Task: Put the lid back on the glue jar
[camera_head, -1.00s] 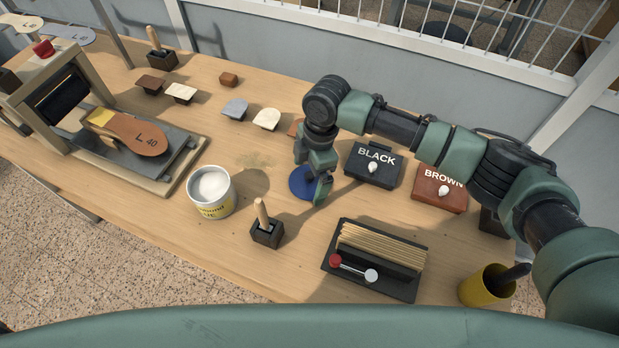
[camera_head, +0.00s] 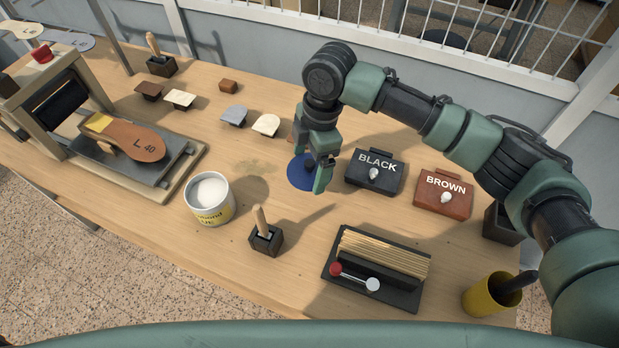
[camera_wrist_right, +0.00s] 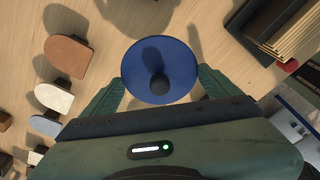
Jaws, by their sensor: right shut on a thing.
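The glue jar (camera_head: 212,214), white inside with a yellow label, stands open and upright on the bench, left of my right gripper. The lid (camera_head: 299,172) is a round blue disc with a dark knob. It also shows in the right wrist view (camera_wrist_right: 140,68), between the two fingers. My right gripper (camera_head: 320,172) is shut on the lid, with a finger at each side of it. The lid is apart from the jar, to its right. Its height above the bench is hard to tell. My left gripper is not in view.
A stamp with a wooden handle in a dark holder (camera_head: 265,238) stands between jar and rack. The black box (camera_head: 374,178) and brown box (camera_head: 443,196) are to the right. The rack (camera_head: 376,278) is in front, the press (camera_head: 120,165) at left. Bare bench lies between jar and lid.

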